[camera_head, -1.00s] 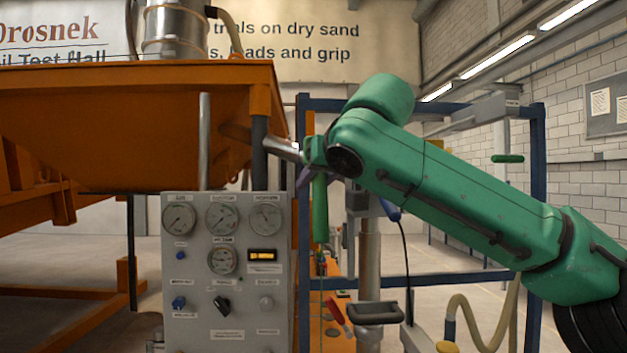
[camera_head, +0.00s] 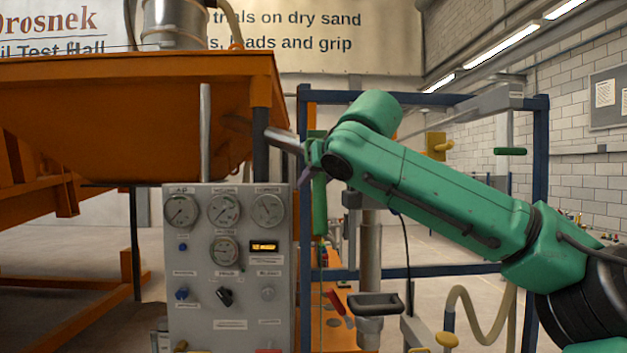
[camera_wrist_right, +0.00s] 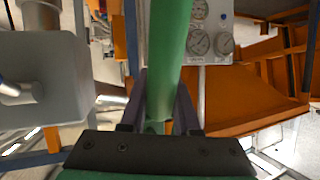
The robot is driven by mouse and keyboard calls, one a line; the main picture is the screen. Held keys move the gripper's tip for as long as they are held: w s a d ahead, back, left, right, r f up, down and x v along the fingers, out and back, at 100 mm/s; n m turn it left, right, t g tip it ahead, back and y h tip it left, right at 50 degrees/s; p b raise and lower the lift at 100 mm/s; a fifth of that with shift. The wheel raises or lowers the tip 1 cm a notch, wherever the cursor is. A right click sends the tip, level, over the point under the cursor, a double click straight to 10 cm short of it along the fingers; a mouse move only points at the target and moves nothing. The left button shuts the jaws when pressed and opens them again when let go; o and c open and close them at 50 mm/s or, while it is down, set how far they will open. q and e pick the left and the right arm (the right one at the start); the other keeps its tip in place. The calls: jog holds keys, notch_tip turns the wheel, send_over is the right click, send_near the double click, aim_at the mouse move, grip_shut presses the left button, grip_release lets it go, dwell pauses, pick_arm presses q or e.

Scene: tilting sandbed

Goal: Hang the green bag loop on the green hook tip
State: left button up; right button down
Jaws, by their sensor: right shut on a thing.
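My right gripper (camera_head: 308,160) is shut on a long green piece (camera_head: 320,205), which hangs down below it, left of the blue frame's middle. It looks like part of the green bag; I cannot make out a loop. In the right wrist view the green piece (camera_wrist_right: 167,60) runs up between the two dark fingers (camera_wrist_right: 160,108). A green bar (camera_head: 510,151), likely the green hook tip, sits at the lower end of a grey upright at the right. It is well right of the gripper, beyond my right arm. My left gripper is not in view.
The orange sandbed (camera_head: 130,85) and a grey gauge panel (camera_head: 205,315) stand close left of the gripper. A blue frame (camera_head: 420,273) stands behind my arm. Open floor shows at far right.

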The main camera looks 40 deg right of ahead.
jog(key=c, duration=0.6)
grip_release()
jog(key=shift+o, duration=0.2)
